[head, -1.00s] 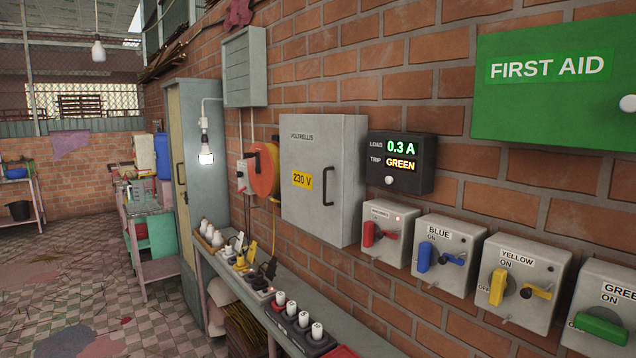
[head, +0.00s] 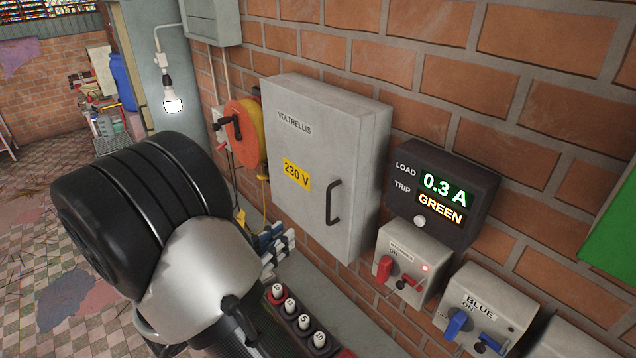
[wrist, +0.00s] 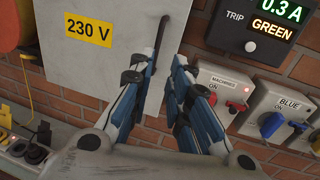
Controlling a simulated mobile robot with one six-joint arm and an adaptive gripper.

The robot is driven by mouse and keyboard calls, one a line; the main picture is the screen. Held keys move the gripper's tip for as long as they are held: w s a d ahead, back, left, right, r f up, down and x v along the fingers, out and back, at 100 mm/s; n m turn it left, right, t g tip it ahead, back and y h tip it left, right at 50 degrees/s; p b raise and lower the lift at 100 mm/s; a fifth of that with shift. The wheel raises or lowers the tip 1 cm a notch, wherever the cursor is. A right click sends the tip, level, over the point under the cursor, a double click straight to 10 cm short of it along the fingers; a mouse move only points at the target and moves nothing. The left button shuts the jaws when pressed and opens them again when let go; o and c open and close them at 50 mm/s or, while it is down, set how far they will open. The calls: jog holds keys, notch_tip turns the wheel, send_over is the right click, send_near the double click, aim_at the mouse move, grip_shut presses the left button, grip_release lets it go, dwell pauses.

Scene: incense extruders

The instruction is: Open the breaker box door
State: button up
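The grey breaker box (head: 318,160) hangs on the brick wall, with a yellow 230 V label. Its door is shut. The black bar handle (head: 333,203) stands upright on the door's right side. My gripper (head: 278,248), with blue and white fingers, is left of and below the handle in the head view, partly hidden by my arm. In the wrist view my gripper (wrist: 160,75) is open, its fingers apart. The handle (wrist: 159,48) shows there between and above the fingertips; its lower end is partly hidden by the left finger. I cannot tell the remaining distance in depth.
A load display (head: 440,193) and switch boxes, machines (head: 405,262) and blue (head: 483,310), are right of the breaker box. An orange reel (head: 246,131) is at its left. A row of fuses (head: 300,320) stands on the shelf below. A lit bulb (head: 172,102) hangs further left.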

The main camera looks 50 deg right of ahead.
aim_at(327, 201)
jog(key=d, duration=0.5)
jog(key=w+d+p, duration=0.1)
jog(key=d, duration=1.1)
jog(key=shift+w+f, duration=0.1)
jog(key=shift+w, duration=0.25)
grip_shut()
